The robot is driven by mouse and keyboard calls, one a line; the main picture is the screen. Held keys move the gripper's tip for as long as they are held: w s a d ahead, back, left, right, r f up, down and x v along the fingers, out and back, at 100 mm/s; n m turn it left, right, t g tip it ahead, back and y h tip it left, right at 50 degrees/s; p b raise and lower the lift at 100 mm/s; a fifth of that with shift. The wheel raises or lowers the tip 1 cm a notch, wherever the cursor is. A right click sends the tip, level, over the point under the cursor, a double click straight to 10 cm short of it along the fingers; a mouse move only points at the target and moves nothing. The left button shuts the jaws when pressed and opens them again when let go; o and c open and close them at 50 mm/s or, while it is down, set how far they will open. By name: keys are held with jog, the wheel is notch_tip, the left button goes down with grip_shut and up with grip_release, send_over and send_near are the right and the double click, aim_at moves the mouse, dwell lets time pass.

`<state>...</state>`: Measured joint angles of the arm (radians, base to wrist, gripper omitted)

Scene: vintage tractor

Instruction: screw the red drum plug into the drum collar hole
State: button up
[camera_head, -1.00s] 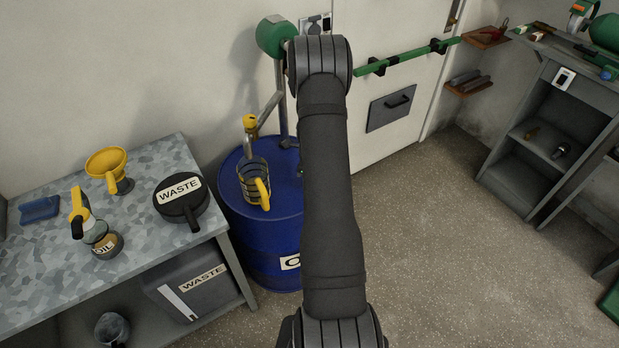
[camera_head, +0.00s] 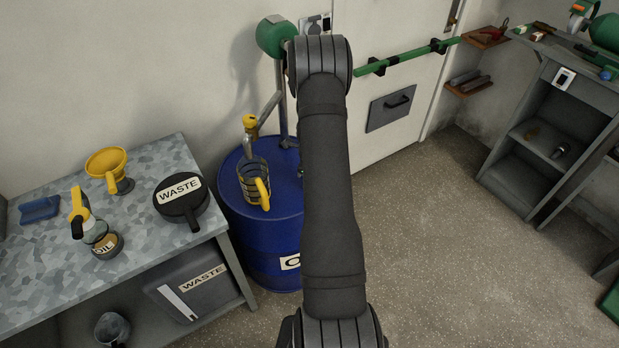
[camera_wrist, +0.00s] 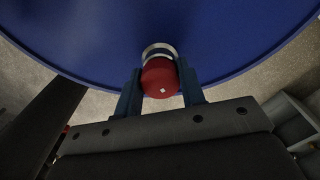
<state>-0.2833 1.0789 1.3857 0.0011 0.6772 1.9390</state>
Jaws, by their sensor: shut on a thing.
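In the wrist view my gripper (camera_wrist: 161,96) is shut on the red drum plug (camera_wrist: 161,80), with a blue finger on each side of it. A pale metal ring, the drum collar (camera_wrist: 158,48), shows just beyond the plug at the drum's rim. The plug overlaps the collar in the picture and hides its hole. I cannot tell how deep the plug sits in it. The blue drum (camera_head: 262,245) stands beside the bench in the head view, where my arm hides its right part, the gripper and the plug.
A clear measuring jug (camera_head: 250,183) with a yellow handle stands on the drum lid, with a yellow-topped pump (camera_head: 250,122) behind it. The grey bench (camera_head: 60,285) at left holds a yellow funnel (camera_head: 106,162), an oil can (camera_head: 104,240) and a black waste pan (camera_head: 182,203).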

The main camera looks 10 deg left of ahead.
dwell(0.3)
jog(key=shift+m, duration=1)
jog(key=shift+m, duration=0.9)
jog(key=shift+m, duration=0.8)
jog(key=shift+m, duration=0.9)
